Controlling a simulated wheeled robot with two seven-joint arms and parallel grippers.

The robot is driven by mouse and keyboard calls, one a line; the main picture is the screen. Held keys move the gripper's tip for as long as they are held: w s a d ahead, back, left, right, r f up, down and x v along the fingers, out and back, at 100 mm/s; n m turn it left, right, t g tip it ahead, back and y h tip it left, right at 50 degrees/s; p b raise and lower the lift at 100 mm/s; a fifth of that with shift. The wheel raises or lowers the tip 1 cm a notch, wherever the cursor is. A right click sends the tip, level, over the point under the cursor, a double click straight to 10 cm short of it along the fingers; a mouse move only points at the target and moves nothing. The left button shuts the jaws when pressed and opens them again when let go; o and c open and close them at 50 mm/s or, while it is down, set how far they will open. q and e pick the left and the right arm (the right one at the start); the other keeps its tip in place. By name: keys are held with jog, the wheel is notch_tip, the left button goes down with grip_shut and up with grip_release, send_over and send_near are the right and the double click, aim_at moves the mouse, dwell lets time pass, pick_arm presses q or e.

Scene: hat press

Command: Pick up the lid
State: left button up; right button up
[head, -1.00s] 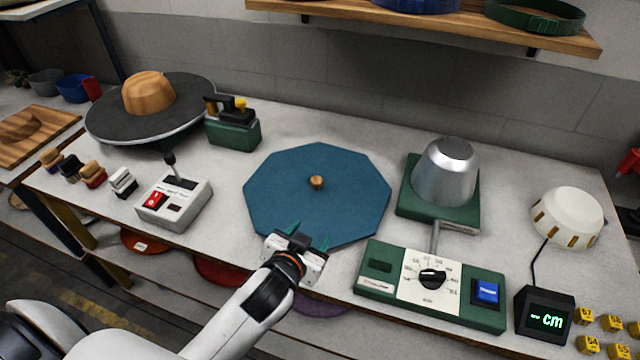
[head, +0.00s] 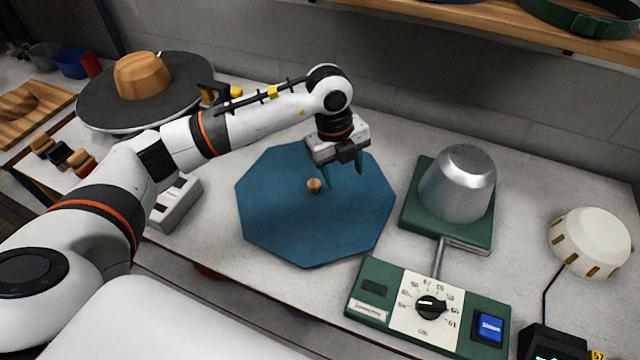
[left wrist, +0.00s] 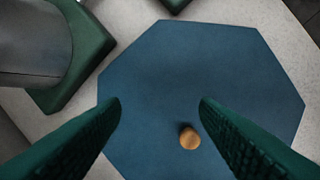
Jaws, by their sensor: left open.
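The lid is a flat blue octagonal board (head: 285,230) with a small round wooden knob (head: 314,186) near its middle, lying on the pale worktop. My left gripper (head: 343,180) is above the lid, pointing down, a little right of the knob in the head view. Its green fingers are open and empty. In the left wrist view the lid (left wrist: 200,65) fills the middle, and the knob (left wrist: 189,138) shows between the two fingers, closer to the right one. My right gripper is not in view.
A metal dome on a green base (head: 458,185) stands right of the lid, with a green dial panel (head: 430,305) in front. A white ribbed knob-like piece (head: 590,242) is at far right. A hat-shaped form (head: 143,80) stands at back left. A wooden shelf (head: 510,22) hangs above.

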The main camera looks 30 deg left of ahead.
pick_arm(q)
jog(key=w+a+r+n+y, duration=0.1)
jog(key=w+a+n+y, duration=0.15)
jog(key=a, duration=0.45)
jog(key=p, duration=0.2)
send_over(314, 183)
jog(key=shift+m+y, duration=0.25)
jog(key=f, duration=0.3)
jog(key=d+f, duration=0.1)
jog(key=f, duration=0.1)
jog(key=shift+s, duration=0.3)
jog(key=shift+f, duration=0.3)
jog(key=f+p, duration=0.1)
jog(key=f, duration=0.1)
jog(key=f+p, duration=0.1)
jog(key=f, duration=0.1)
jog(key=shift+w+a+p, duration=0.2)
jog(key=shift+a+p, duration=0.1)
jog(key=shift+a, duration=0.05)
jog(key=shift+w+a+f, duration=0.1)
jog(key=shift+f, duration=0.6)
jog(key=shift+r, duration=0.1)
grip_shut()
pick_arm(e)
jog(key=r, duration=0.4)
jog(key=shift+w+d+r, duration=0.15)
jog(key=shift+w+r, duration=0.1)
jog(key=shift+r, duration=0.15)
